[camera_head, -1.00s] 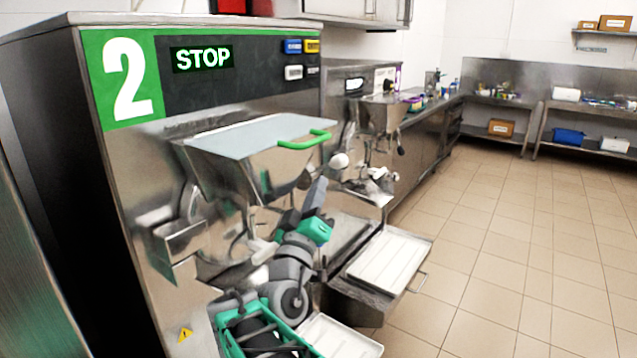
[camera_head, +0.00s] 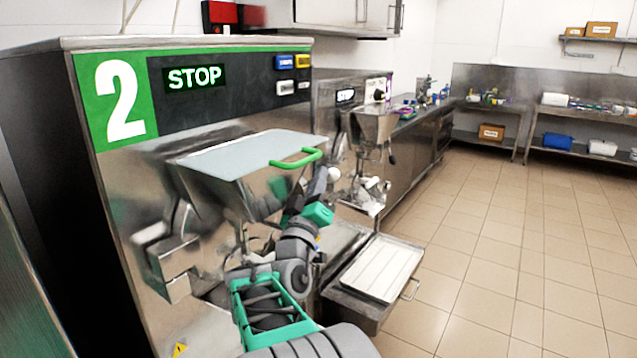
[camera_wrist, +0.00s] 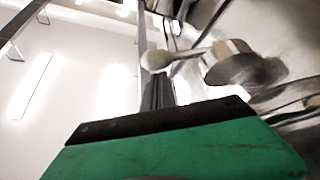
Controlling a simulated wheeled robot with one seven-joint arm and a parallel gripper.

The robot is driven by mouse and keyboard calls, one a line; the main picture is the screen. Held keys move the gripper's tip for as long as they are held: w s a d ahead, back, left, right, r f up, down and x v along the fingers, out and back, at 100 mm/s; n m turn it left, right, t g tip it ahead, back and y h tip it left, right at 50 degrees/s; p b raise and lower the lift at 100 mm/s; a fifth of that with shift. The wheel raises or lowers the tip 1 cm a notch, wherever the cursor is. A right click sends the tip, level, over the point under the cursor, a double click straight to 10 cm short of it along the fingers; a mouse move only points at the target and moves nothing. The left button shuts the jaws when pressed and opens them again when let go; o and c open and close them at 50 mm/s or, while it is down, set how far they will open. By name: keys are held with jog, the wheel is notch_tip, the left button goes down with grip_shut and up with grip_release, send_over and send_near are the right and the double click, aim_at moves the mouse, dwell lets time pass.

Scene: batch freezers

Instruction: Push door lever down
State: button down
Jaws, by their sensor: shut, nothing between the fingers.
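The freezer marked 2 (camera_head: 230,100) fills the left of the head view, with STOP on its display. The door lever shows in the wrist view as a rod with a pale ball knob (camera_wrist: 158,60), running right to a round metal hub (camera_wrist: 245,68). A pale knob (camera_head: 333,174) also shows in the head view, just right of my fingertips. My gripper (camera_head: 319,186) is shut and empty, pointing up in front of the freezer's right side. In the wrist view my fingers (camera_wrist: 158,92) end just below the knob. I cannot tell whether they touch it. My arm hides part of the freezer front.
A hopper with a pale lid and green handle (camera_head: 296,159) juts out above and left of my gripper. The tiled floor (camera_head: 510,240) on the right is clear.

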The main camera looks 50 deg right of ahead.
jog(key=shift+s+f+m+b, duration=0.1)
jog(key=shift+f+m+b, duration=0.35)
jog(key=shift+b, duration=0.4)
notch_tip(320, 180, down, 6)
jog(key=s+m+g+h+b, duration=0.1)
jog(key=m+g+b, duration=0.1)
jog(key=b, duration=1.5)
jog(key=shift+m+h+b, duration=0.3)
jog(key=shift+m+b, duration=0.1)
jog(key=shift+m, duration=0.35)
